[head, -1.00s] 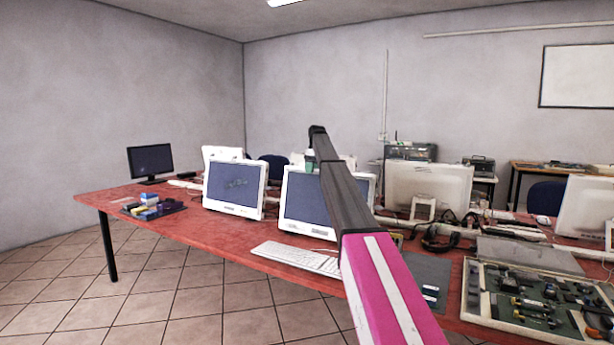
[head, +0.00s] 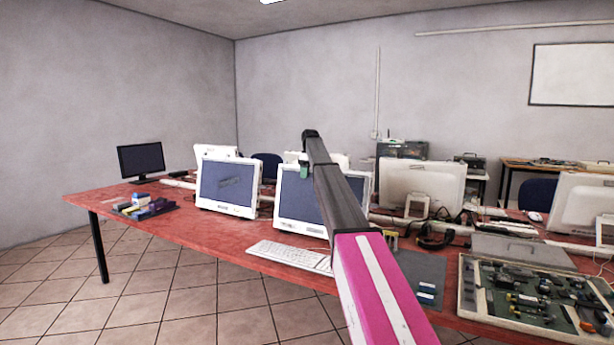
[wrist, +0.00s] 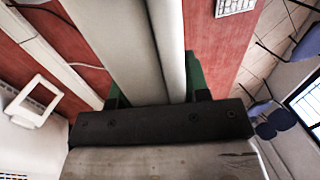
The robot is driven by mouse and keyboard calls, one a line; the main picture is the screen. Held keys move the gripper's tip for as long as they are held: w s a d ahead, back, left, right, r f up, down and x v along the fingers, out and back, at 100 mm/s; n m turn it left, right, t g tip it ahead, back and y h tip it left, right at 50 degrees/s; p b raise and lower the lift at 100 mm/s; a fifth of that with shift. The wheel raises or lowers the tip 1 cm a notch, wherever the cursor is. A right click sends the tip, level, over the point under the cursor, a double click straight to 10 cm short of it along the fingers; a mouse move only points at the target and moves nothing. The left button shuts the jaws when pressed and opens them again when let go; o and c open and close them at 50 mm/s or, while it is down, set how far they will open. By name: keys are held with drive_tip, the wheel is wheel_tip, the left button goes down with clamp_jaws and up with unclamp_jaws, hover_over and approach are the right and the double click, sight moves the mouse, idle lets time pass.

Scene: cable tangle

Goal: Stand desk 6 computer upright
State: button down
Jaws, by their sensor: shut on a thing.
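A white all-in-one computer (head: 298,203) with a dark blue screen stands on the red desk at centre, its right part hidden behind my arm. It looks close to upright, leaning back slightly. My gripper (head: 304,172) is at its top edge, with a green fingertip showing there. In the wrist view my gripper (wrist: 158,85) is shut, its green fingers on either side of the pale casing of the computer (wrist: 122,45). The computer's foot and the far side of the grip are hidden. No label shows which computer is desk 6.
A similar computer (head: 228,187) stands close on the left, and a keyboard (head: 288,256) lies in front. A large white computer (head: 421,190), seen from behind, stands right. A tray of electronics (head: 530,305) fills the near right. Floor in front of the desk is clear.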

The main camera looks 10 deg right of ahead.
drive_tip(key=c, duration=1.9)
unclamp_jaws()
drive_tip(key=shift+t+h, duration=0.5)
drive_tip(key=shift+t, duration=0.3)
drive_tip(key=shift+s+a+r, duration=0.15)
drive_tip(key=shift+s+a, duration=0.45)
drive_tip(key=shift+s, duration=0.25)
drive_tip(key=shift+s+a+r, duration=0.15)
drive_tip(key=shift+s+a, duration=0.4)
drive_tip(key=shift+s, duration=0.25)
drive_tip(key=shift+o, duration=0.2)
drive_tip(key=o, duration=1.3)
drive_tip(key=shift+s+a, duration=0.1)
drive_tip(key=shift+c, duration=0.2)
drive_tip(key=shift+r, duration=0.15)
wheel_tip(320, 180, up, 10)
drive_tip(key=shift+w+r, duration=0.25)
